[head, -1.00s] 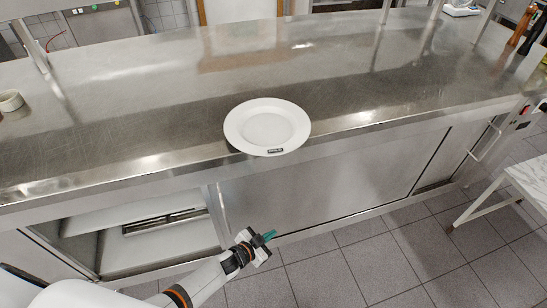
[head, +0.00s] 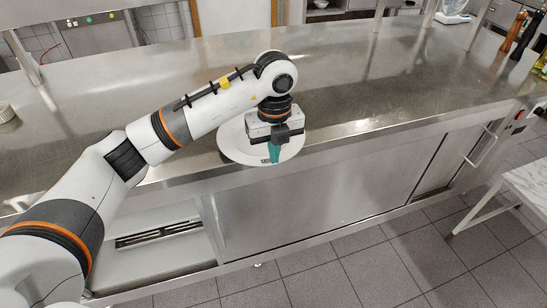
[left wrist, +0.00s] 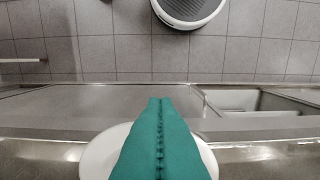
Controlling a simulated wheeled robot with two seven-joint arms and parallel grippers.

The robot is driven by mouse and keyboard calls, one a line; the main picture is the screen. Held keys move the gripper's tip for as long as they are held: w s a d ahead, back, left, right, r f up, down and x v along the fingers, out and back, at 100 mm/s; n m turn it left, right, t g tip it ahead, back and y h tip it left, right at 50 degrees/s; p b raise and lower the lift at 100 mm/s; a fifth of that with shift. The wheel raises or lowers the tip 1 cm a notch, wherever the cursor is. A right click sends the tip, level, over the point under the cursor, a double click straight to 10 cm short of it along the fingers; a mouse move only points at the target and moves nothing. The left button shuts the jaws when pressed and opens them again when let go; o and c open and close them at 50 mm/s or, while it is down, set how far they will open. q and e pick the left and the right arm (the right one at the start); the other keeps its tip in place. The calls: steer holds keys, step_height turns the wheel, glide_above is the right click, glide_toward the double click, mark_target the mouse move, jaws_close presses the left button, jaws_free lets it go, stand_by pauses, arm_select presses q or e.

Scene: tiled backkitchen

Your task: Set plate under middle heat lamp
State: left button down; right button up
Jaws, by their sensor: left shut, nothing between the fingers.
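A white plate (head: 233,142) lies near the front edge of the steel counter in the head view, partly hidden behind my left gripper. The plate also shows in the left wrist view (left wrist: 97,158), behind the green fingers. My left gripper (head: 273,155) points down over the plate's front part. Its green fingers are shut together with nothing between them, and they also fill the middle of the left wrist view (left wrist: 160,135). I cannot tell whether the fingertips touch the plate. No heat lamp can be made out. My right gripper is not in view.
The steel counter (head: 370,80) is mostly clear to the right of the plate. A roll (head: 6,113) lies at its left end. Bottles and a pepper mill (head: 513,32) stand at the far right. An open shelf (head: 160,262) is below the counter.

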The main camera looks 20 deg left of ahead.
arm_select(q)
steer(key=w+a+f+p, duration=0.2)
steer(key=w+f+p, duration=0.1)
steer(key=f, duration=0.6)
steer(key=shift+w, duration=0.15)
steer(key=shift+a, duration=0.1)
